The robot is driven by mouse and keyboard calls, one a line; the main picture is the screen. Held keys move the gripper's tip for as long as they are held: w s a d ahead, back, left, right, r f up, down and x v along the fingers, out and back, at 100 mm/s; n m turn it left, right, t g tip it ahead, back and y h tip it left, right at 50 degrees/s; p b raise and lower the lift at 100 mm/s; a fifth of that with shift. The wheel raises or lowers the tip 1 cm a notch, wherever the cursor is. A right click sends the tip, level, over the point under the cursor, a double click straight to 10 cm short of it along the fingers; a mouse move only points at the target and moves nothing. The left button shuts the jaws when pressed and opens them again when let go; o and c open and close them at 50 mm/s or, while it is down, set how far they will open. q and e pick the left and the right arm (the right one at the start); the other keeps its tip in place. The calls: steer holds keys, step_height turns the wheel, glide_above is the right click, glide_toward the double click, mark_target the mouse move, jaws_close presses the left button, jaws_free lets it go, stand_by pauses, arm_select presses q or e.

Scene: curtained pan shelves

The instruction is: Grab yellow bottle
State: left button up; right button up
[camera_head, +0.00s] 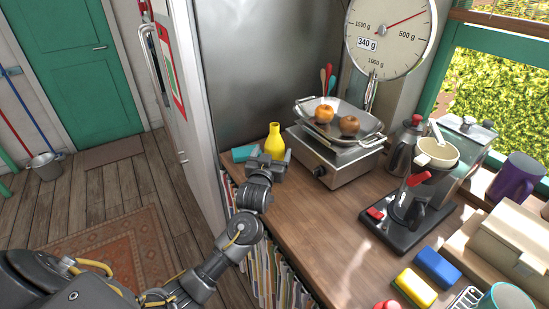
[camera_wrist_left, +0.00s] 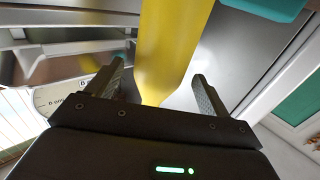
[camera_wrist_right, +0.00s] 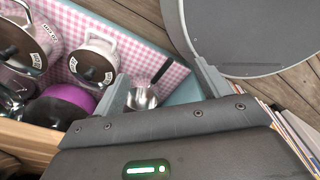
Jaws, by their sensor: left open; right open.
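The yellow bottle (camera_head: 274,141) stands upright near the counter's back left corner, beside the kitchen scale. My left gripper (camera_head: 267,162) is at the bottle's near side, and partly covers its lower part in the head view. In the left wrist view the yellow bottle (camera_wrist_left: 172,45) lies between the two spread fingers of my left gripper (camera_wrist_left: 160,88), with gaps on both sides. My right gripper (camera_wrist_right: 165,80) is open and empty in the right wrist view, above shelves with pans. It is not in the head view.
A teal block (camera_head: 245,152) lies just left of the bottle. The scale (camera_head: 336,150) with fruit in its pan stands to the right. The wooden counter (camera_head: 310,220) is clear in the middle. Pots (camera_wrist_right: 95,65) and a checked cloth show in the right wrist view.

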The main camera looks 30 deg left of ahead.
arm_select(q)
steer(key=shift+w+a+r+p, duration=0.1)
steer(key=shift+w+r+p, duration=0.15)
steer(key=shift+w+p, duration=0.15)
steer(key=p+x, duration=0.1)
steer(key=x, duration=0.2)
steer(key=shift+w+a+f, duration=0.1)
steer(key=shift+w+f, duration=0.1)
steer(key=shift+w, duration=0.45)
arm_select(e)
steer(key=shift+s+a+r, duration=0.1)
steer(key=shift+s+r, duration=0.25)
steer(key=shift+r, duration=0.25)
steer(key=shift+s+a+r, duration=0.1)
steer(key=shift+s+r, duration=0.2)
steer(key=shift+r, duration=0.3)
arm_select(q)
steer(key=c, duration=1.4)
arm_select(e)
steer(key=shift+w+d, duration=0.1)
steer(key=shift+w, duration=0.05)
